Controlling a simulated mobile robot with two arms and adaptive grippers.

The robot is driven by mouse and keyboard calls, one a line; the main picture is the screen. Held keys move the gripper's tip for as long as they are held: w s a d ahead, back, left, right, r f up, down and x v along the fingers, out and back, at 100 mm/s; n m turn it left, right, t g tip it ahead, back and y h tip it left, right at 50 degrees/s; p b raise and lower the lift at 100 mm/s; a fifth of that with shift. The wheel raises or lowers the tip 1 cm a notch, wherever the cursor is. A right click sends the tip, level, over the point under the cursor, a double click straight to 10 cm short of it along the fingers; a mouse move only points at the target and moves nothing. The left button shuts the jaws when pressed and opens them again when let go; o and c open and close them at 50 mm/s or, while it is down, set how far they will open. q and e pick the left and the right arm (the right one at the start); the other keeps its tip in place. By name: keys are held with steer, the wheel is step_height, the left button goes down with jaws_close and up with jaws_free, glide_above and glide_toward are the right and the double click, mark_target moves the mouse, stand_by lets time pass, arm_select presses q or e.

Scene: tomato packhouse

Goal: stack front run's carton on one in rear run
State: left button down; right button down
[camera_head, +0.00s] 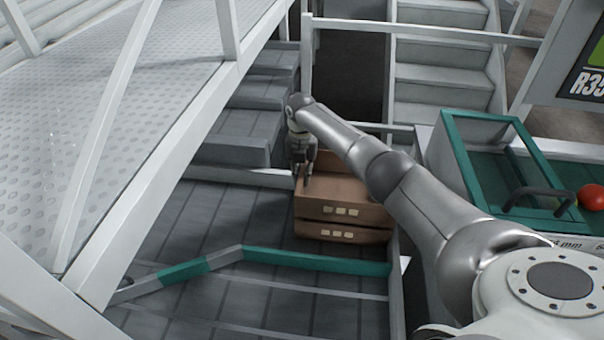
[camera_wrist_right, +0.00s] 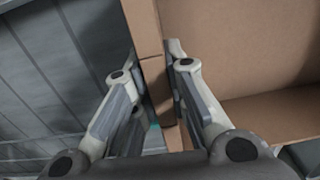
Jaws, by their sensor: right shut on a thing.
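Two brown cardboard cartons stand one above the other on the grey conveyor. The upper carton (camera_head: 328,198) is open-topped and lines up roughly with the lower carton (camera_head: 310,231); a dark line runs between them, and I cannot tell if they fully touch. My right gripper (camera_head: 303,172) comes down at the upper carton's left side. In the right wrist view, the gripper (camera_wrist_right: 156,68) is shut on that carton's wall, one finger outside and one inside. The open inside of the carton (camera_wrist_right: 235,45) looks empty there. My left gripper is not in view.
A green-framed tray (camera_head: 455,165) and a red tomato (camera_head: 591,197) are at the right. A white-railed metal walkway (camera_head: 70,110) fills the left.

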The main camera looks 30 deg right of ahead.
stand_by(0.5)
steer(key=shift+f+b, duration=0.5)
steer(key=shift+d+f, duration=0.1)
steer(key=shift+f, duration=0.25)
steer(key=c, duration=1.4)
jaws_free()
steer(key=shift+f+b, duration=0.1)
steer(key=shift+b, duration=0.2)
steer(key=shift+c, duration=1.4)
